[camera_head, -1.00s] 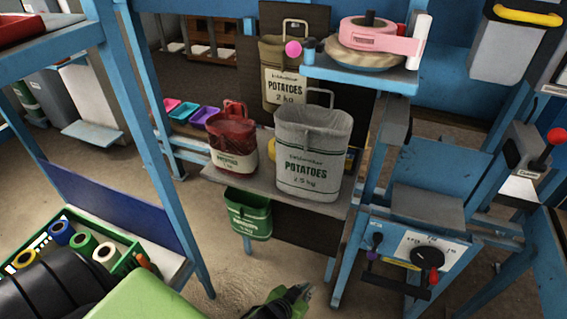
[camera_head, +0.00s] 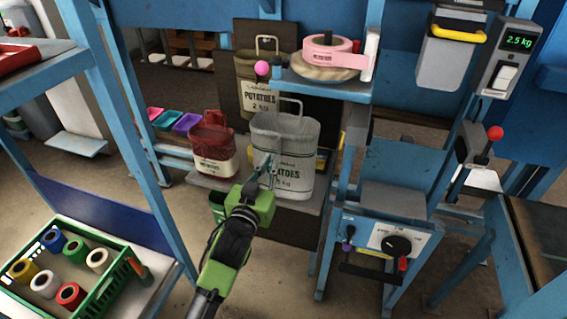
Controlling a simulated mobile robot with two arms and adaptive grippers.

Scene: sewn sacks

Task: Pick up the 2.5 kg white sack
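The 2.5 kg white sack (camera_head: 285,130) stands upright on a small grey shelf (camera_head: 232,186), with its top handle raised. Its front reads POTATOES and "5 kg"; part of the print is hidden behind my gripper. My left gripper (camera_head: 268,167), green and black, is in front of the sack's lower left front. Its thin fingers look apart with nothing between them, and I cannot tell whether they touch the cloth. My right gripper is out of view.
A red sack (camera_head: 213,150) stands just left of the white one, and a brown 2 kg sack (camera_head: 257,92) is behind. A blue ledge with pink tape (camera_head: 328,50) overhangs at upper right. A green crate (camera_head: 85,300) holds several rolls.

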